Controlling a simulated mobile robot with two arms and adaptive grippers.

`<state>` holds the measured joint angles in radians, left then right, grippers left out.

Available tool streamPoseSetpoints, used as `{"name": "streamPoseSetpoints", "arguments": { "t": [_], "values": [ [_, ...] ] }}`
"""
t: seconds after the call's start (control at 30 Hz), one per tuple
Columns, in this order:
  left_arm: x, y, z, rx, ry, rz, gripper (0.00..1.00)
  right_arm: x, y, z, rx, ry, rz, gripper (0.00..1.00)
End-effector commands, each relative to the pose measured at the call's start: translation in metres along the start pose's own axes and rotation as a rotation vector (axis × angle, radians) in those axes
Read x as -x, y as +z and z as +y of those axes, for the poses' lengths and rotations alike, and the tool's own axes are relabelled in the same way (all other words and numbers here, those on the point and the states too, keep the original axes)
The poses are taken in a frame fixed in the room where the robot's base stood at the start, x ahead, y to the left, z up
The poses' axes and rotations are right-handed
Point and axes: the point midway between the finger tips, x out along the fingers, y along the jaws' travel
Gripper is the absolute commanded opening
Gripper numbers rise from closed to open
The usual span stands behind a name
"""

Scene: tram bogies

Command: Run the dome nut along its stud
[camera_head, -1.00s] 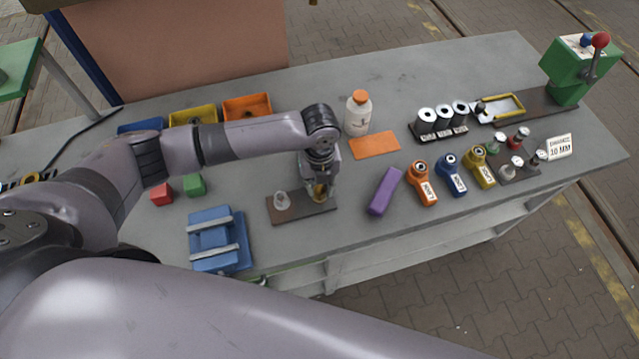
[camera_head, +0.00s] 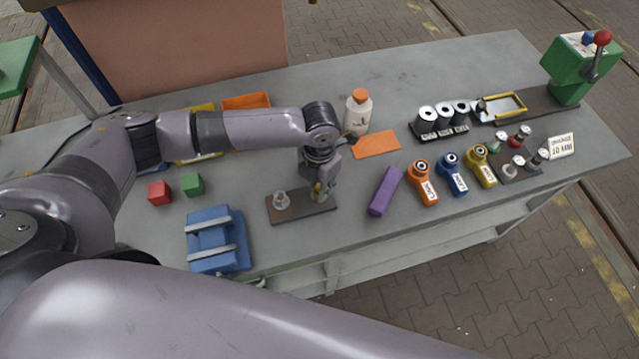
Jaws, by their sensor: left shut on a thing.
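My left gripper (camera_head: 321,189) points down over the right part of a small brown plate (camera_head: 301,212) near the bench's front edge. It is shut on a small brass-coloured piece, seemingly the dome nut, mostly hidden between the fingers. The stud under it is hidden, so I cannot tell how far the nut sits along it. A pale, silvery fitting (camera_head: 281,201) stands upright on the left part of the plate, apart from the gripper. My right gripper is out of view.
A blue fixture (camera_head: 214,238) and red (camera_head: 159,193) and green (camera_head: 192,184) blocks lie left. A white bottle (camera_head: 358,112) and orange mat (camera_head: 375,144) are behind.

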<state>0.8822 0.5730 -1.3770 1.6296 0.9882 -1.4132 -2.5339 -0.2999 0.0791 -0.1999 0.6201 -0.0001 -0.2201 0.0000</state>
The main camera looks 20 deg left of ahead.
Motion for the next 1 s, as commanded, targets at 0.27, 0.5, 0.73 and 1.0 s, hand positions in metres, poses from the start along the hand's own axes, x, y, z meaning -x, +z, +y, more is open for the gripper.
{"name": "streamPoseSetpoints", "arguments": {
  "t": [0.27, 0.5, 0.73, 1.0],
  "values": [
    [0.003, 0.005, 0.002, -0.25, 0.005, -0.013, 0.0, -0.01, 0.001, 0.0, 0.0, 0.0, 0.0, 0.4],
    [0.002, 0.005, 0.003, -0.422, 0.008, -0.012, 0.0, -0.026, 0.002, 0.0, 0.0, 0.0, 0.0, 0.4],
    [0.002, 0.004, 0.002, -0.523, 0.007, -0.009, 0.0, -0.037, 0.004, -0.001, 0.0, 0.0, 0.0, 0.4],
    [0.004, 0.004, 0.002, -0.567, 0.007, -0.01, 0.0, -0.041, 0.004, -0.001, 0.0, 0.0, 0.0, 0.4]
  ]
}}
